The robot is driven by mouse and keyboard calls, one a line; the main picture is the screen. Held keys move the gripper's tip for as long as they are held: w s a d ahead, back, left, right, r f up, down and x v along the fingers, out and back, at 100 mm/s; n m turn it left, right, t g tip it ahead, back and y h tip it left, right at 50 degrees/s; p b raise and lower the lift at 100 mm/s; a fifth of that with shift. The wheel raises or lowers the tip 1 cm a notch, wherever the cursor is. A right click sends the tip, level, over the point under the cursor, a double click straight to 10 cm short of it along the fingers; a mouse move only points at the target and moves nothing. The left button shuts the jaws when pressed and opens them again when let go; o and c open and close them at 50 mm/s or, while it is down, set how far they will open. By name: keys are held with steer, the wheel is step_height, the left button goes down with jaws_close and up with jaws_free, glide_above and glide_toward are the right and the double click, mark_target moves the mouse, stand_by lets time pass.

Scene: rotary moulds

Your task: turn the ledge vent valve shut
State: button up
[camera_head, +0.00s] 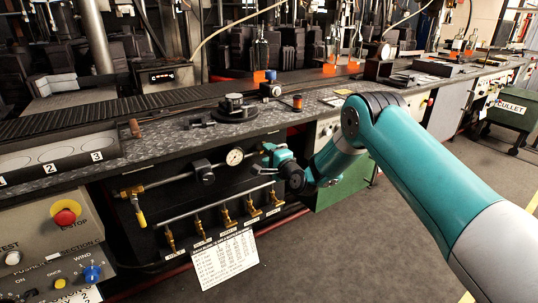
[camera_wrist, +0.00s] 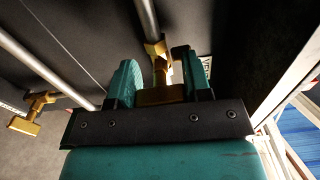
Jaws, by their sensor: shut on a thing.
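The brass valve (camera_wrist: 158,95) that I take for the ledge vent valve sits at the end of a grey pipe in the wrist view. My gripper (camera_wrist: 160,82) has its two teal fingers on either side of the brass handle and is shut on it. The handle's lower edge lies close to the dark palm. In the head view my gripper (camera_head: 267,152) is under the bench ledge, at the right end of the upper pipe, just right of the pressure gauge (camera_head: 235,156). There the valve is mostly hidden by the fingers.
Below my gripper runs a lower pipe (camera_head: 218,203) with several brass valves (camera_head: 226,216) and a paper chart (camera_head: 225,260). Another brass valve (camera_wrist: 35,113) shows in the wrist view. A yellow-handled valve (camera_head: 138,213) hangs at left. The bench top (camera_head: 215,130) overhangs; the floor at right is clear.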

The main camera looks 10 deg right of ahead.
stand_by(0.4)
steer(key=o, duration=0.9)
steer(key=b+v, duration=1.3)
steer(key=v, duration=0.4)
steer(key=shift+s+d+b, duration=0.1)
steer(key=shift+s+b, duration=0.1)
steer(key=shift+b, duration=0.15)
steer(key=shift+r, duration=0.1)
